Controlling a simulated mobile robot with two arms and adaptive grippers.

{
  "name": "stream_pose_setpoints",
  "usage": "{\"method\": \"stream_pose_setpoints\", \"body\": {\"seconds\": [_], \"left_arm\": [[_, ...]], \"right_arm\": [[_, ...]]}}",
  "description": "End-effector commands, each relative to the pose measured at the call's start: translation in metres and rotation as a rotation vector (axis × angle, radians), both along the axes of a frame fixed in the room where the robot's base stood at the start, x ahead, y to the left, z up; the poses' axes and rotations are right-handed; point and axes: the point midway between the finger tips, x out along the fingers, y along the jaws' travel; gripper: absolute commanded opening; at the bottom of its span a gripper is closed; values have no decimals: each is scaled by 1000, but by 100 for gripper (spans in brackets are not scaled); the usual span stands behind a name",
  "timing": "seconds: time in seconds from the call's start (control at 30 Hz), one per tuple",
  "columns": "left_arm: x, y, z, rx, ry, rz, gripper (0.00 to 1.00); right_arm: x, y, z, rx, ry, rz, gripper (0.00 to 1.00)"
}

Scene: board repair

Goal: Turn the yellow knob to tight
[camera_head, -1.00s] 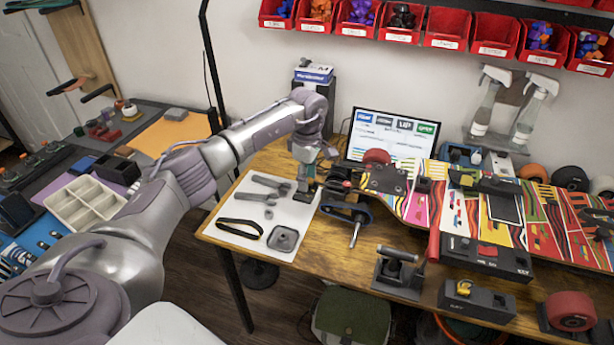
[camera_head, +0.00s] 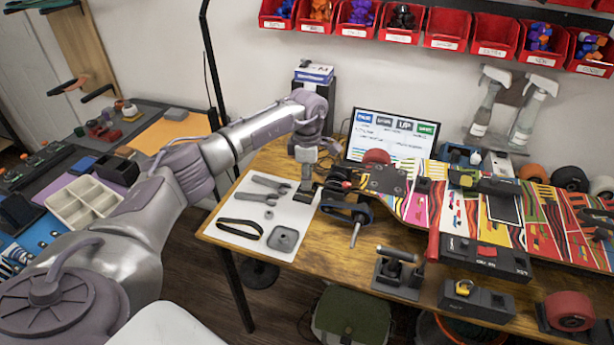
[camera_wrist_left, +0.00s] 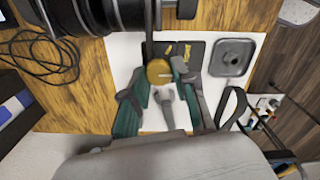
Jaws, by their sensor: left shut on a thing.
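The yellow knob (camera_wrist_left: 158,72) is a round, gold-coloured disc in the left wrist view. It lies between the two fingertips of my left gripper (camera_wrist_left: 160,76), which is shut on it. A dark flat piece (camera_wrist_left: 186,54) lies beside and behind the knob on the white mat (camera_wrist_left: 125,48). In the head view my left gripper (camera_head: 306,180) points down at the mat's back right corner. The knob is hidden there by the gripper. My right gripper is in neither view.
Wrenches (camera_head: 270,184), a black strap (camera_head: 240,228) and a grey square tray (camera_head: 284,239) lie on the mat. A blue-and-black clamp (camera_head: 348,210) stands close right of the gripper. A printed board (camera_head: 420,205) and dark boxes (camera_head: 478,300) fill the bench's right side.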

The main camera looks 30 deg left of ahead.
Motion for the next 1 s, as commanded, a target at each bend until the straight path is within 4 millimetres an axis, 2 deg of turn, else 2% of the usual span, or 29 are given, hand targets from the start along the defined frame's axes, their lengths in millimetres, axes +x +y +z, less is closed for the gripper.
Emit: {"method": "stream_pose_setpoints", "body": {"seconds": [0.6, 1.0], "left_arm": [[-1, -1, 2, 2, -1, 551, 0], [-1, -1, 1, 1, -3, 738, 0]], "right_arm": [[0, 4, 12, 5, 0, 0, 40], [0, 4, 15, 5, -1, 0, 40]]}}
